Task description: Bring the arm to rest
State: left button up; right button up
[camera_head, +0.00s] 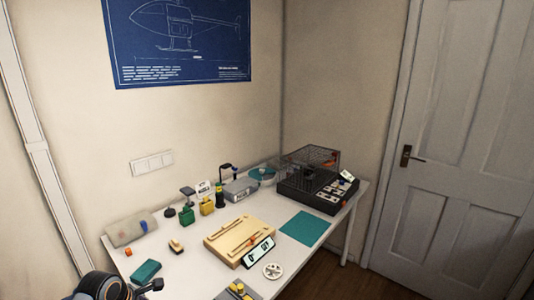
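A dark, rounded part of what looks like my own arm shows at the bottom left corner of the head view, by the near left edge of the white table (205,262). I make out no gripper fingers on it. My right arm and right gripper do not show. On the table lies a wooden tray (212,241) with slots and a small orange-red item on it. A white round servo horn or wheel (272,271) lies in front of it. A small sign (258,252) leans at the tray's front right corner.
A black device with a wire cage (308,158) stands at the back right. A teal mat (305,228) lies clear in front of it. A teal block (146,271) lies near left.

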pick_arm(q)
jog(key=s+d+f+m+y, duration=0.1)
jog(key=s+d+m, duration=0.4)
jog(key=s+m, duration=0.6)
jog(key=s+d+f+m+y, duration=0.1)
jog(key=s+d+m, duration=0.55)
jog(key=m, duration=0.75)
jog(key=s+a+f+g, duration=0.1)
jog(key=s+a+f, duration=0.1)
jog(key=f, duration=1.1)
jog(key=s+a+f, duration=0.3)
jog(key=f, duration=1.1)
jog(key=s+f+g, duration=0.1)
jog(key=s+f, duration=1.5)
jog(key=s, duration=0.2)
jog(key=shift+a+g, duration=0.3)
jog(key=shift+a, duration=0.15)
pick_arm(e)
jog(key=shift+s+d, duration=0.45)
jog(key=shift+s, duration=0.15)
